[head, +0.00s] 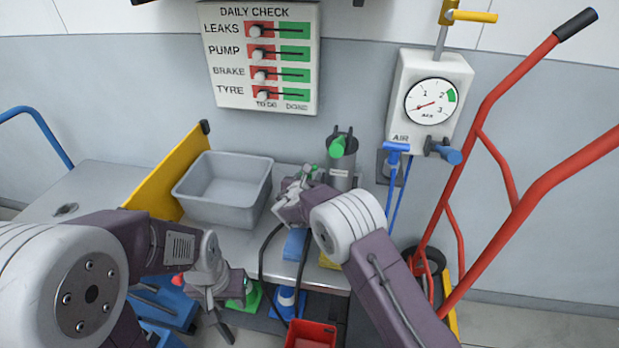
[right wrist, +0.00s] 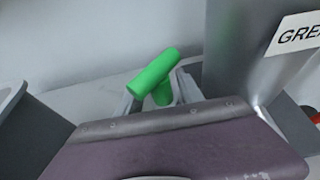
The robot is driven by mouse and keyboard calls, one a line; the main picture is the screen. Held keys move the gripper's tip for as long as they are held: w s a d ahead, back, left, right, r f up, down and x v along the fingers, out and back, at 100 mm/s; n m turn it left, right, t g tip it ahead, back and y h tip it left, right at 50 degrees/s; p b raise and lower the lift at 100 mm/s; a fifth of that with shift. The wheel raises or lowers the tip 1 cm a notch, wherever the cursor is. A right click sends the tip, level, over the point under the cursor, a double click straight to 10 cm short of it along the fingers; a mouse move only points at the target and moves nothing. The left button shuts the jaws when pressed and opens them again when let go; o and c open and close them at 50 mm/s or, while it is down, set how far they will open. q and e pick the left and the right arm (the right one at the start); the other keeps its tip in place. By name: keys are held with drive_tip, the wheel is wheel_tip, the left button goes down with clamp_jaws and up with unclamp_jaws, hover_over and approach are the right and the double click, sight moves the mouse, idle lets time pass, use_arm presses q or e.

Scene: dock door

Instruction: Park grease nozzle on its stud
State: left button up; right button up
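A green T-shaped piece, which I take for the grease nozzle (right wrist: 154,75), sits between the two fingers of my right gripper (right wrist: 160,88). The fingers appear closed about its stem; its lower end is hidden by the gripper. In the head view my right gripper (head: 304,174) is just left of the grey grease canister (head: 343,177). The canister's labelled side (right wrist: 250,50) fills the right of the wrist view. Another green part (head: 337,147) shows at the canister's top. I cannot make out the stud. My left gripper (head: 217,300) is low at left; its finger opening is unclear.
A grey bin (head: 223,213) and a yellow panel (head: 170,175) stand left of the canister on the bench. Dark hoses (head: 263,262) hang over its front edge. A red hand truck (head: 487,110) and an air gauge (head: 430,100) are at right. A red bin (head: 312,334) is below.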

drive_tip(key=shift+d+r, duration=0.1)
drive_tip(key=shift+d, duration=0.1)
idle(0.3)
drive_tip(key=shift+r, duration=0.15)
drive_tip(key=v, duration=1.2)
drive_tip(key=shift+p, duration=0.4)
